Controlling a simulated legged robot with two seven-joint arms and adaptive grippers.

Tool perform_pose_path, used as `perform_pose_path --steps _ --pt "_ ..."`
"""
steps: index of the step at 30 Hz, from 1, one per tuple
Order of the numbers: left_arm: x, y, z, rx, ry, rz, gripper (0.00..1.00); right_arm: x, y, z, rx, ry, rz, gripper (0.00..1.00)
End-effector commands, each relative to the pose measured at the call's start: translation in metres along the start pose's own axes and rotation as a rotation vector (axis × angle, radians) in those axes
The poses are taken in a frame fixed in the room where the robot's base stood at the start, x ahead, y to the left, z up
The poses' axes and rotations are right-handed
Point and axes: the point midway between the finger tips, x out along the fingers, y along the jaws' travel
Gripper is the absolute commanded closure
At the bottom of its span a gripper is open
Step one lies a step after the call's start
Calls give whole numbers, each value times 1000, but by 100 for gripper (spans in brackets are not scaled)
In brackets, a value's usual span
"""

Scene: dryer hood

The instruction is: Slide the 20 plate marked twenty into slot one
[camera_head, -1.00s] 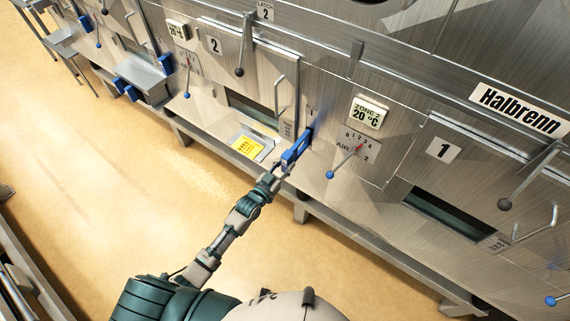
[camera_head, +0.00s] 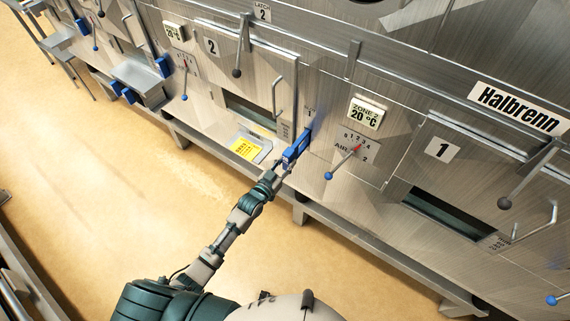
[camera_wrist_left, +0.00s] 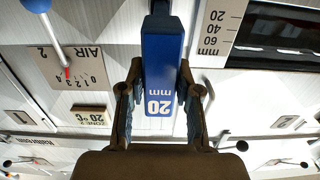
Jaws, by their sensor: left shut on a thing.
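The blue plate (camera_head: 296,150) marked 20 mm is in my left gripper, in front of the steel panel between door 2 and the zone 2 display. It also shows in the left wrist view (camera_wrist_left: 163,75), its white "20 mm" facing that camera. My left gripper (camera_head: 285,167) is shut on the plate's near end; in the wrist view its fingers (camera_wrist_left: 162,100) lie on both sides. The plate's far end is at the panel, just below a small "1" label (camera_head: 310,113). How far it sits in a slot I cannot tell. My right gripper is out of view.
A blue-ended air lever (camera_head: 329,175) stands out right of the plate. A door handle (camera_head: 277,97) is to its left. A grey ledge with a yellow label (camera_head: 245,148) lies lower left. Other blue plates (camera_head: 123,93) are farther left.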

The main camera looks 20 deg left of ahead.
Motion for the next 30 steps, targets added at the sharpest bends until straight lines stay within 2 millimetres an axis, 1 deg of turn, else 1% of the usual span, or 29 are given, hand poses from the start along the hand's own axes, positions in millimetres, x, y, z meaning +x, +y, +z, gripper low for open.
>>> perform_pose_path --steps 30 --pt "26 0 -2 1 4 0 100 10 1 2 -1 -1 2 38"
